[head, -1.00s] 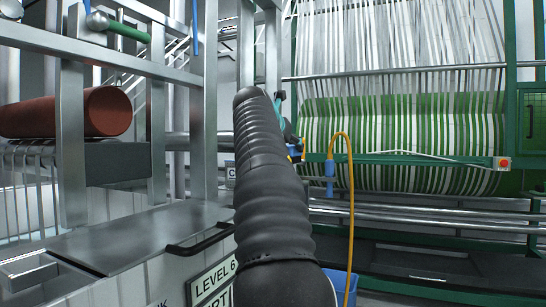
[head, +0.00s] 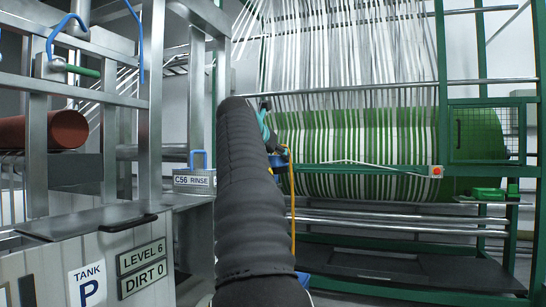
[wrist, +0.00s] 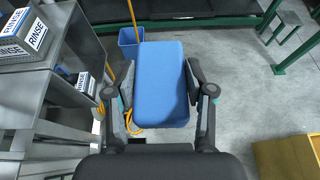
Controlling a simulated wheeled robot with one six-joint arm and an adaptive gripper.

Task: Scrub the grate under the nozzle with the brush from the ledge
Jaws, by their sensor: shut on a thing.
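My gripper (wrist: 158,92) is shut on a blue block (wrist: 161,70) with rounded corners, which looks like the brush. Its smooth blue face fills the space between the fingers in the wrist view; no bristles show. In the head view my dark arm hides most of the gripper, and only a teal bit (head: 264,124) shows beside it. I cannot make out the grate or the nozzle in either view.
A RINSE sign (head: 194,180) stands by a metal ledge (wrist: 40,88) left of my gripper. A blue bucket (wrist: 129,43) and an orange hose (head: 292,215) are beyond. A yellow box (wrist: 287,162) is lower right. Grey floor (wrist: 245,95) between is clear.

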